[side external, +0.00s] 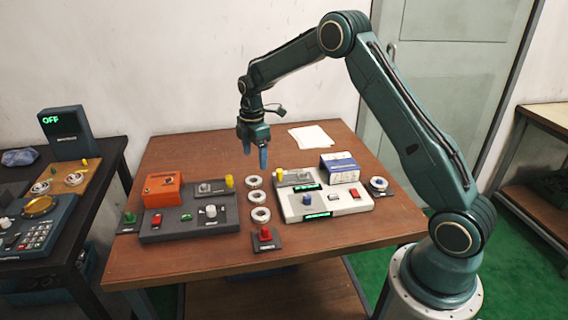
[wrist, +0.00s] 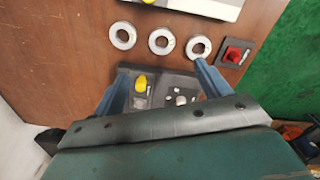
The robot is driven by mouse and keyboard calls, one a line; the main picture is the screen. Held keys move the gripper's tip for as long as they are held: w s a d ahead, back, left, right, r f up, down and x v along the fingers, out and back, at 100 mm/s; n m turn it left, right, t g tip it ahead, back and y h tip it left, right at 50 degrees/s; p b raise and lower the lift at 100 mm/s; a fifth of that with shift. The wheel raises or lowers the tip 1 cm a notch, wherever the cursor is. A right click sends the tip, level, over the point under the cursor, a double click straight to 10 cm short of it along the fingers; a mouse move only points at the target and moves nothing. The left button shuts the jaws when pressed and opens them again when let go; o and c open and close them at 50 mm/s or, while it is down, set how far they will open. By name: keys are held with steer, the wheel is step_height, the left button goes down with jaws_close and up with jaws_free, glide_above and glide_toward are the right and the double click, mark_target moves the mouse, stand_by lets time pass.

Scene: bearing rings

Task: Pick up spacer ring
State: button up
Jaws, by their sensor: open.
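Three pale metal rings lie flat in a row on the brown table between two control panels. In the side view they are the far ring (side external: 249,183), the middle ring (side external: 251,198) and the near ring (side external: 254,217). The wrist view shows the left ring (wrist: 111,37), the middle ring (wrist: 151,43) and the right ring (wrist: 188,47). They look alike; I cannot tell which is the spacer ring. My gripper (side external: 253,160) is open and empty, pointing down above the table behind the far ring. In the wrist view my gripper (wrist: 162,70) has its right fingertip just below the right ring.
A dark panel (side external: 168,232) with an orange box (side external: 163,189) stands left of the rings. A white panel (side external: 340,207) with a blue-and-white box (side external: 340,168) stands right. A red button unit (side external: 266,237) sits in front. White paper (side external: 311,137) lies at the back.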

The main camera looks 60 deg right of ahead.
glide_above(257, 191)
steer(key=s+a, duration=0.1)
steer(key=shift+a+f, duration=0.1)
steer(key=shift+f, duration=4.15)
steer(key=shift+s+a+f, duration=0.1)
steer(key=shift+a+f, duration=0.05)
steer(key=shift+f, duration=2.45)
steer(key=c, duration=1.2)
